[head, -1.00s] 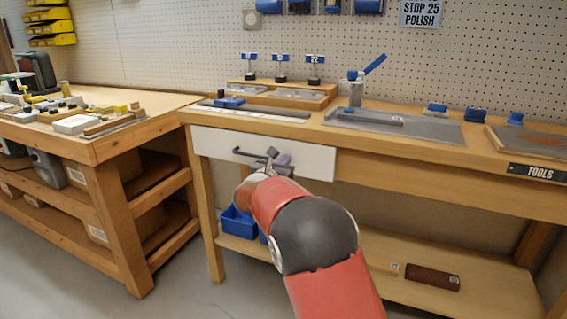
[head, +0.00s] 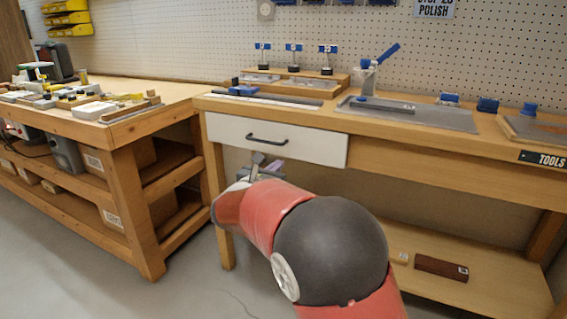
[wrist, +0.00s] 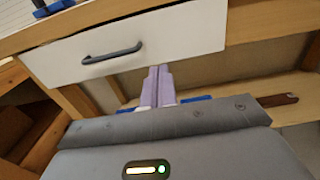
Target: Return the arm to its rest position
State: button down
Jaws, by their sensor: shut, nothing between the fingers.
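My gripper (wrist: 157,84) shows in the wrist view with its two pale fingers together and nothing between them. It is below and apart from the dark handle (wrist: 112,52) of the white drawer (wrist: 150,45). In the head view my gripper (head: 270,166) is partly hidden behind my red and black arm, just under the drawer front (head: 310,145). The drawer looks closed, and its handle (head: 267,141) is clear of my fingers.
The workbench (head: 400,140) carries a grey tray (head: 440,117) and a small blue-handled press (head: 370,75). A second bench (head: 90,128) stands at the left. A brown block (head: 440,268) lies on the lower shelf (head: 480,290). Open floor lies between the benches and me.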

jog(key=s+d+f+m+g, duration=0.1)
jog(key=s+d+m+g, duration=0.4)
jog(key=s+d+m, duration=0.6)
jog(key=s+d+m+g, duration=0.55)
jog(key=s+d, duration=0.25)
jog(key=d, duration=0.4)
jog(key=s+a+f+m+y, duration=0.1)
jog(key=s+f+m+y, duration=0.1)
jog(key=s+m, duration=0.5)
jog(key=s+a+f+m+y, duration=0.1)
jog(key=s+f+m+y, duration=0.2)
jog(key=s+m+y, duration=0.2)
jog(key=s+m, duration=0.3)
jog(key=s, duration=0.4)
jog(key=shift+s+f, duration=0.2)
jog(key=shift+s, duration=0.2)
jog(key=shift+a+g, duration=0.1)
jog(key=shift+g, duration=0.15)
